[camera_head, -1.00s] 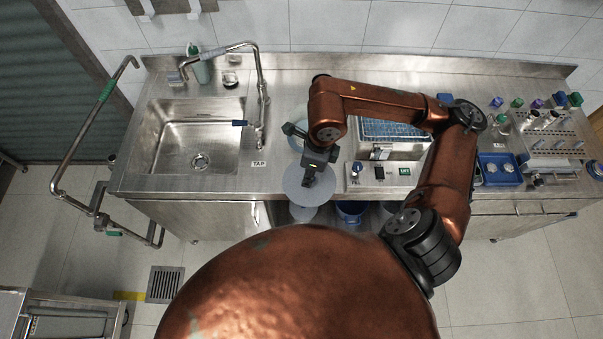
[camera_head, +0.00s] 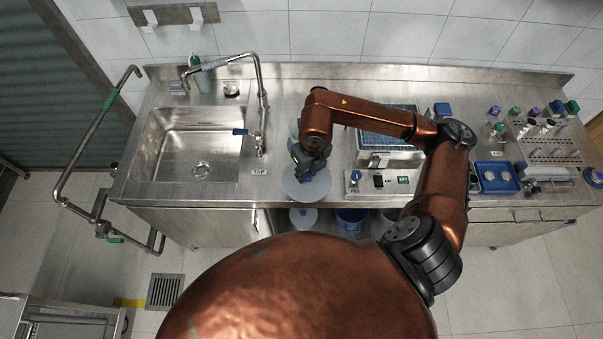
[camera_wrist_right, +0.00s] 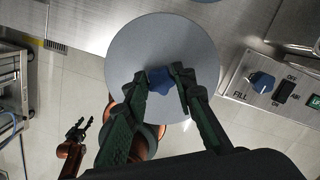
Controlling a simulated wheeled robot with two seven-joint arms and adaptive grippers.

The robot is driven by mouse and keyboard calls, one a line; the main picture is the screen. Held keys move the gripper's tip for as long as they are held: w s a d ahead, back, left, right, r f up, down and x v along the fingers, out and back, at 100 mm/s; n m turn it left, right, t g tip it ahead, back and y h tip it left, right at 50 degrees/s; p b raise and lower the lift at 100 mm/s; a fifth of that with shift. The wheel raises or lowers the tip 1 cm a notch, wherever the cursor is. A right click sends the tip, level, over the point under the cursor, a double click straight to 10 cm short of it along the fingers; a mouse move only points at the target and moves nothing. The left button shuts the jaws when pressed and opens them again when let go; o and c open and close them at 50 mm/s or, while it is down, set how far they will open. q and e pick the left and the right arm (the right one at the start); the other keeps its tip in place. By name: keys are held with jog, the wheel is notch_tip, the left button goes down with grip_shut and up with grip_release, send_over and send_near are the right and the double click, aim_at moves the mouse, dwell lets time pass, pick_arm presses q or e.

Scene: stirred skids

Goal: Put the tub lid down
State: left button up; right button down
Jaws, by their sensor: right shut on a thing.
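The tub lid is a flat grey disc (camera_head: 306,187) with a blue knob (camera_wrist_right: 160,80). My right gripper (camera_head: 307,172) is shut on the knob and holds the lid level at the counter's front edge, left of the fill panel. In the wrist view the gripper's green fingers (camera_wrist_right: 163,84) close on the knob from both sides, and the lid overlaps the counter edge and the floor. Whether the lid touches the counter, I cannot tell. A pale blue round tub (camera_head: 293,127) is partly hidden behind the gripper. My left gripper (camera_wrist_right: 80,128) shows small in the wrist view, its fingers apart.
The sink (camera_head: 195,145) and tap (camera_head: 258,85) are to the left. The fill panel (camera_head: 385,182) and a blue-topped bath (camera_head: 388,135) are close on the right. A blue tray (camera_head: 497,177) and a rack (camera_head: 553,150) stand further right. Bare counter shows between tap and lid.

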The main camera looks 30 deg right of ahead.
jog(key=w+f, duration=0.2)
jog(key=f, duration=0.1)
jog(key=w+f, duration=0.2)
jog(key=shift+w+d+f, duration=0.1)
jog(key=shift+d+f, duration=0.15)
jog(key=shift+d, duration=0.1)
notch_tip(320, 180, down, 3)
jog(key=shift+w+f+p, duration=0.1)
jog(key=shift+p, duration=0.5)
jog(key=shift+f, duration=0.2)
jog(key=c, duration=1.6)
grip_release()
jog(key=shift+r, duration=0.1)
